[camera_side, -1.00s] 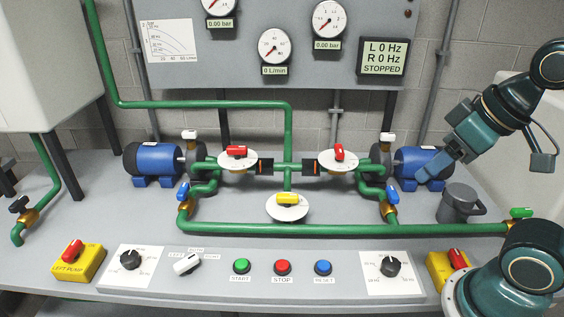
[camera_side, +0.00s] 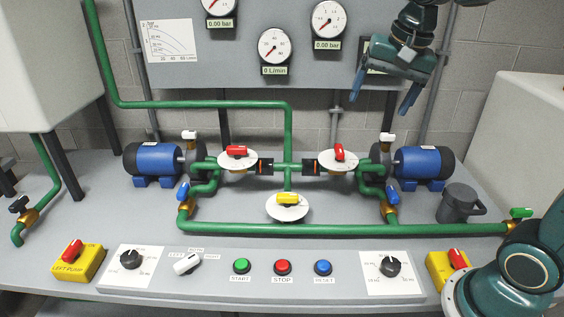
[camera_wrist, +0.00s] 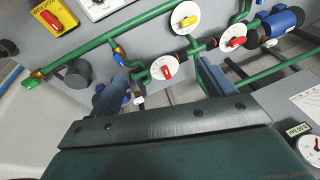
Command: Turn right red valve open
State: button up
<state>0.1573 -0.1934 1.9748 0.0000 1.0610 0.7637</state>
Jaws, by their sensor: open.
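The right red valve (camera_side: 339,153) has a red handle on a round white dial, left of the right blue pump. Its handle points front to back, roughly across the pipe run. In the wrist view the right red valve (camera_wrist: 166,72) shows between the finger tips, farther off. My gripper (camera_side: 385,93) is open and empty, high above the bench, up and to the right of the valve, with its fingers pointing down. Both fingers of my gripper (camera_wrist: 163,70) show in the wrist view, well apart and touching nothing.
The left red valve (camera_side: 237,153) has its handle lying sideways. A yellow valve (camera_side: 288,199) sits in front between them. The right blue pump (camera_side: 420,162) and a white-handled valve (camera_side: 387,138) stand close by. Gauges hang on the panel behind; my gripper covers the Hz display.

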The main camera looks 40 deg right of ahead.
jog(key=w+d+f+m+g, duration=0.25)
jog(key=w+d+m, duration=0.55)
jog(key=w, duration=0.4)
jog(key=m, duration=0.8)
send_over(340, 148)
notch_tip(340, 148, down, 10)
jog(key=shift+r+g+y, duration=0.2)
jog(key=shift+g+y, duration=0.1)
jog(key=shift+g, duration=0.15)
jog(key=shift+f, duration=0.15)
notch_tip(340, 148, down, 14)
jog(key=shift+r, duration=0.25)
jog(key=c, duration=1)
